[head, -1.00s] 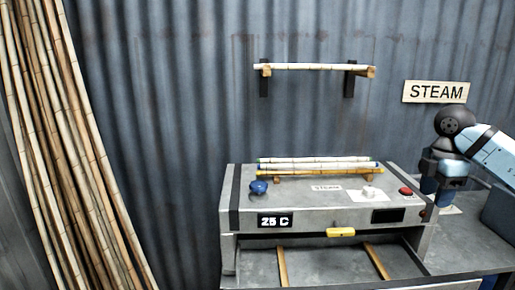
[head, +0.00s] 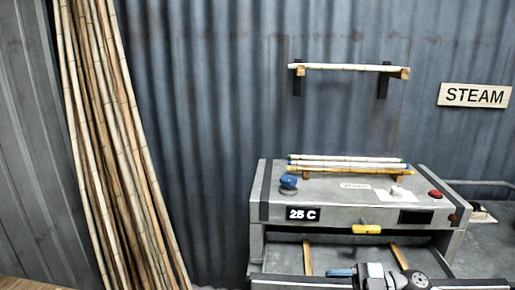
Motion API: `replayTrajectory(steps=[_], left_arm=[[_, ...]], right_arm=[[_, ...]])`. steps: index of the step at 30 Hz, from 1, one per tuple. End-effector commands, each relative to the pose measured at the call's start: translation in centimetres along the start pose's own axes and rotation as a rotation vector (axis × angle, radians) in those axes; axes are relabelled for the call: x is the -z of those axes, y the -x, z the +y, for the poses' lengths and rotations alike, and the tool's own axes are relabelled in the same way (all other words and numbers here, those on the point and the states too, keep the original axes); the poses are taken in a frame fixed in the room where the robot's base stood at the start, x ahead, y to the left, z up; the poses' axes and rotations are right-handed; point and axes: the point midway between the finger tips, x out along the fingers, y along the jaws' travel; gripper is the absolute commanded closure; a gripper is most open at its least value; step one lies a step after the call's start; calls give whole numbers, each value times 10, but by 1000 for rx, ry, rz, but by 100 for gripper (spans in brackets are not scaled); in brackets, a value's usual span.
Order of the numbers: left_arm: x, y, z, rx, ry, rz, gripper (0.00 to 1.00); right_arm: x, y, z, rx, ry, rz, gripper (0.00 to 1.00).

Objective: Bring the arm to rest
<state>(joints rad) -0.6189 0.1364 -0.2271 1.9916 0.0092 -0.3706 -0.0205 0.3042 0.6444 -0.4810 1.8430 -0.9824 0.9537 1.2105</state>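My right gripper (head: 342,273) shows small at the bottom edge, in front of the steam box's open drawer, with its wrist joint to the right. It seems to point left. I cannot tell whether its fingers are open or shut, and I make out nothing held in it. The rest of that arm is cut off below the picture. My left gripper is not in view.
The grey steam box (head: 345,215) has its drawer (head: 350,260) open, empty apart from two wooden rails. Several canes (head: 345,163) lie on top, by a blue knob (head: 289,182) and red button (head: 435,194). Another cane rests on the wall rack (head: 350,68). Tall poles (head: 120,150) lean left.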

Motion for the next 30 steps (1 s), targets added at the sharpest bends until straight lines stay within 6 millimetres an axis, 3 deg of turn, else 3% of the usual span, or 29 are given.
replayTrajectory(steps=[3,8,11,13,18,21,25,30], left_arm=[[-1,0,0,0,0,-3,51],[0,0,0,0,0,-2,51],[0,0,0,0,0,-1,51],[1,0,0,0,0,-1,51],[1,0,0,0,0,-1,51],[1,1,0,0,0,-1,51],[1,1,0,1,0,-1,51],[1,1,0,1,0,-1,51]], right_arm=[[-11,-13,-21,-318,-51,73,53],[-44,-4,-57,-720,-178,-26,53],[-73,11,-96,-913,-302,-182,53],[-93,21,-134,-1010,-408,-319,53],[-124,39,-238,-1081,-672,-648,53],[-128,42,-284,-1059,-784,-770,53],[-128,44,-317,-1027,-862,-850,53],[-128,44,-325,-1015,-881,-870,53]])
